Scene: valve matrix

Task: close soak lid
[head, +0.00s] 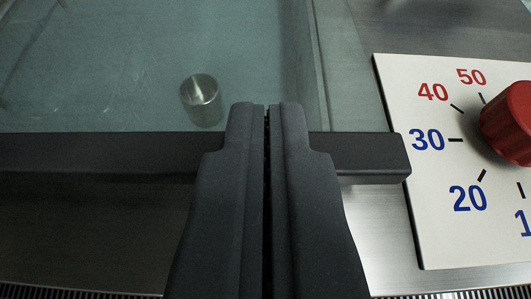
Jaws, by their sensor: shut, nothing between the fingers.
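The soak lid shows as a greenish see-through panel (100,85) filling the upper left of the head view. A dark bar (95,150) runs along its near edge and ends to the right of my gripper. My gripper (267,108) is shut and empty, its fingertips overlapping the bar in the picture near its right end. I cannot tell whether the fingers touch the bar. A small metal cup-like cylinder (201,100) shows through the panel, left of my fingertips. The panel's far edge is out of view, so I cannot tell its angle.
A white dial plate (440,215) with red and blue numbers and a red knob (510,122) stands close on the right. Brushed metal (95,235) lies in front of the bar. A dark ribbed strip (70,293) runs along the bottom edge.

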